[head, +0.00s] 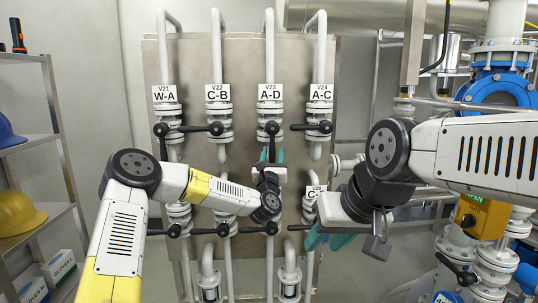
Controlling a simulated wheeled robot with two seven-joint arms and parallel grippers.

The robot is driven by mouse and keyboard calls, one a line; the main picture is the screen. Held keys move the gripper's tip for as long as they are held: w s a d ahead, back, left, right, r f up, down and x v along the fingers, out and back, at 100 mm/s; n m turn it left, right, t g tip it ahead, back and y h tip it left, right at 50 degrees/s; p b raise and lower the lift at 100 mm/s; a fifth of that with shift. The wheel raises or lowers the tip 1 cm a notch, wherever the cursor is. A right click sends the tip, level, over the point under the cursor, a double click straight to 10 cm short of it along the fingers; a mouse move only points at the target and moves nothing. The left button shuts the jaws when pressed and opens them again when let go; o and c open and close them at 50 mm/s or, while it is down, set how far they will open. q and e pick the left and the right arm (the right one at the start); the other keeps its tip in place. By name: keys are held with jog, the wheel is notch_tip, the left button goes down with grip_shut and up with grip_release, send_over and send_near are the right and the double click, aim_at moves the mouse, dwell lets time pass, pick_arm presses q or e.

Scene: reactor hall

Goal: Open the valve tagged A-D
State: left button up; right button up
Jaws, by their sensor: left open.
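The valve tagged A-D, V23 (270,109), is in the upper row of the steel panel, third from the left. Its black hub (271,128) faces me, and its lever seems to point down from the hub. My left gripper (272,155) is just below that hub, with its teal fingers pointing up and open. The lower part of the lever appears to be between the fingers; I cannot tell whether they touch it. My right gripper (330,240) is lower right, in front of the panel, away from this valve. Its finger gap is unclear.
Neighbouring valves W-A (165,95), C-B (217,94) and A-C (321,94) share the row; the C-B and A-C levers lie sideways. Lower-row valves are partly hidden by my arms. A shelf with helmets (18,212) stands left; blue-flanged pipes (497,92) stand right.

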pick_arm(q)
jog(key=v, duration=0.7)
jog(key=shift+s, duration=0.3)
jog(key=shift+d, duration=0.1)
